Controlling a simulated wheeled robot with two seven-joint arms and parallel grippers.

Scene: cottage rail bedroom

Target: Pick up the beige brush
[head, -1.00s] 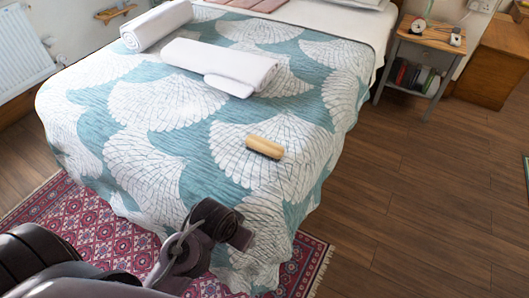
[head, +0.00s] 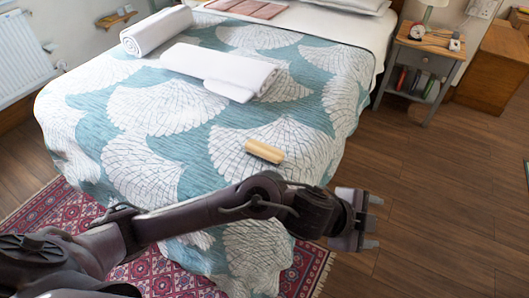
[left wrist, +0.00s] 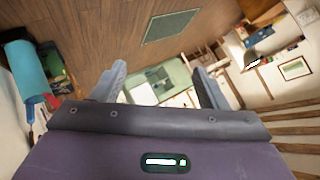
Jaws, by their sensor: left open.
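The beige brush (head: 264,151) lies on the patterned bedspread (head: 165,185) near the foot of the bed in the head view. My left gripper (head: 372,221) is open and empty. It is in the air off the right side of the bed's foot, to the right of and nearer than the brush, pointing right. In the left wrist view the two fingers (left wrist: 160,84) are apart with nothing between them, and the brush does not show there. My right gripper is not in view.
White rolled towels (head: 222,69) lie farther back on the bed. A grey nightstand (head: 418,64) and a wooden chest (head: 492,66) stand at the back right. A red rug (head: 68,238) lies at the bed's foot. The wooden floor (head: 440,190) on the right is clear.

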